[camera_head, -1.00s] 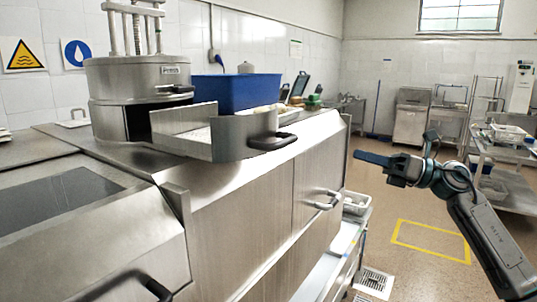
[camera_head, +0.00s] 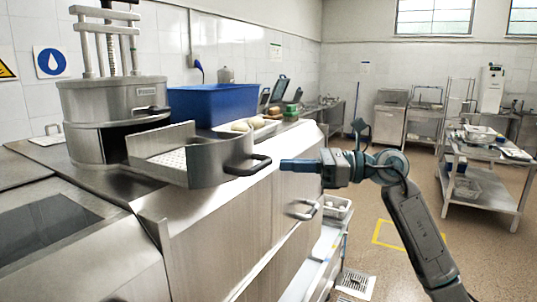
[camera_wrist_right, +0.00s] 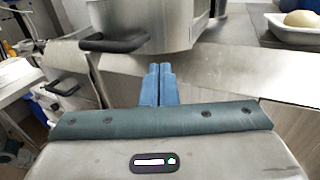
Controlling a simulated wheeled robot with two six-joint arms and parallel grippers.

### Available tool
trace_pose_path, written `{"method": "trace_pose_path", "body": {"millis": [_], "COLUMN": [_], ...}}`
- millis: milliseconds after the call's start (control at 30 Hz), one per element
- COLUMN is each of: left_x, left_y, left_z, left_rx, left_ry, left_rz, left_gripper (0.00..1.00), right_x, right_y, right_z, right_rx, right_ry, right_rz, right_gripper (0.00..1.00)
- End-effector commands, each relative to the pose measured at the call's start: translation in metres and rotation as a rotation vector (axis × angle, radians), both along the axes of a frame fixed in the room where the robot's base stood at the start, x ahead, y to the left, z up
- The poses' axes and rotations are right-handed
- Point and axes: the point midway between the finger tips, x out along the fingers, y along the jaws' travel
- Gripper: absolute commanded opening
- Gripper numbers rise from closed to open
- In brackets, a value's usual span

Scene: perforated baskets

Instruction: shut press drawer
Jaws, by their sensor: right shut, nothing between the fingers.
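The press (camera_head: 112,112) is a round steel drum on the counter, with screw columns on top. Its drawer (camera_head: 205,160) is pulled out towards the counter's front edge, with a perforated floor and a black handle (camera_head: 248,166). My right gripper (camera_head: 284,165) is shut and empty, its blue fingers pointing left, just right of the handle in the head view. In the right wrist view the shut fingertips (camera_wrist_right: 160,70) are below the drawer's curved front (camera_wrist_right: 160,22), with the black handle left of them. Contact cannot be told. My left gripper is not in view.
A blue bin (camera_head: 213,103) stands behind the drawer, beside a white tray (camera_head: 247,127) with pale round items. The steel cabinet (camera_head: 215,240) under the counter has a bar handle (camera_head: 304,211). Open floor and a steel side table (camera_head: 490,170) are at the right.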

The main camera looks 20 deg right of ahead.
Motion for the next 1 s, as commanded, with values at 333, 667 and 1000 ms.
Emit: {"method": "trace_pose_path", "body": {"millis": [333,667,1000], "left_x": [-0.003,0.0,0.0], "left_y": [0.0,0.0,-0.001], "left_z": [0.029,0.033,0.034], "left_rx": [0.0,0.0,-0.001], "left_ry": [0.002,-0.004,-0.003], "left_rz": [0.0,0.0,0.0], "left_gripper": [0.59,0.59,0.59], "right_x": [0.019,0.024,0.029], "right_y": [0.038,0.046,0.05], "right_z": [0.003,0.0,0.001], "right_rx": [0.004,0.0,0.004], "right_ry": [0.001,0.001,0.0], "right_rz": [0.001,-0.001,-0.001], "right_gripper": [0.0,0.0,0.0]}}
